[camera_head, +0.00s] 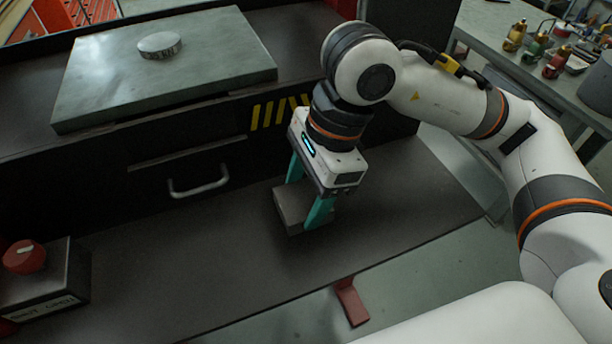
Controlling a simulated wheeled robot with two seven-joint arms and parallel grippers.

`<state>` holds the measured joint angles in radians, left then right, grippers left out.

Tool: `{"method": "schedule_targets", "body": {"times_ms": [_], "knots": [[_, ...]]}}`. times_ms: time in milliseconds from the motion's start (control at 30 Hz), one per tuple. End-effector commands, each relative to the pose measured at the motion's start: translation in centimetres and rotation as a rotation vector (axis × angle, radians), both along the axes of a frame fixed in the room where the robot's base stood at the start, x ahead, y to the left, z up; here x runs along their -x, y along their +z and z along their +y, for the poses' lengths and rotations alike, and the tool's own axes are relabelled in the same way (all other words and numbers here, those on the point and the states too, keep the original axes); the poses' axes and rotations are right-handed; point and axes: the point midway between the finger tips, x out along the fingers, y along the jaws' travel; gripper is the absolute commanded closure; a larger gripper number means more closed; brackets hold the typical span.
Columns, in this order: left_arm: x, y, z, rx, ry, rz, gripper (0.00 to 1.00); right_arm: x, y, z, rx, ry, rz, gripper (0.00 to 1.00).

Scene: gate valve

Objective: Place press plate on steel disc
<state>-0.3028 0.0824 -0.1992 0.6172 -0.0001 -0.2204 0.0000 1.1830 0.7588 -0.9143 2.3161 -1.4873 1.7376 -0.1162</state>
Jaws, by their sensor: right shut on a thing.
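The steel disc (161,45) lies on a flat grey-green slab (210,65) at the upper left. My right gripper (305,198) points down with its teal fingers on either side of a grey block (289,211), which I take to be the press plate. The fingers are shut on it. The block is at or just above the dark lower surface; I cannot tell if it touches. The fingers and gripper body hide part of it. My left gripper is not in view.
A control box with a red knob (24,257) stands at the lower left. A drawer handle (198,182) sticks out below the slab. The dark surface (200,280) is clear in front of the block.

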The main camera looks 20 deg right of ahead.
Motion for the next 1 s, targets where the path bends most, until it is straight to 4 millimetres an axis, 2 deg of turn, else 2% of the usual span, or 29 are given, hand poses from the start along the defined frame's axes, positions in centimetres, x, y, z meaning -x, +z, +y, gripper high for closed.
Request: {"method": "schedule_targets", "body": {"times_ms": [200,300,733,767,900,1000], "knots": [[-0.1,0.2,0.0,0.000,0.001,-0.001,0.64,0.0,-2.6,0.0,-0.002,0.000,0.002,1.00],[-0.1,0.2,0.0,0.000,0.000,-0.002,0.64,0.0,-3.2,0.0,-0.002,0.001,0.000,1.00],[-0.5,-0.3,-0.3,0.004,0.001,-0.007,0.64,0.0,-3.7,0.0,-0.003,0.001,-0.002,1.00],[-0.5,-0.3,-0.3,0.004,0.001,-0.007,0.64,0.0,-3.8,0.0,0.000,0.001,0.001,0.37],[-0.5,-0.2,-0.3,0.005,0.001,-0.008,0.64,0.0,-3.7,0.0,0.000,0.002,0.002,0.17],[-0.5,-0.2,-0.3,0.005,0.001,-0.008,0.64,0.0,-3.7,0.0,0.000,0.002,0.002,0.17]]}}
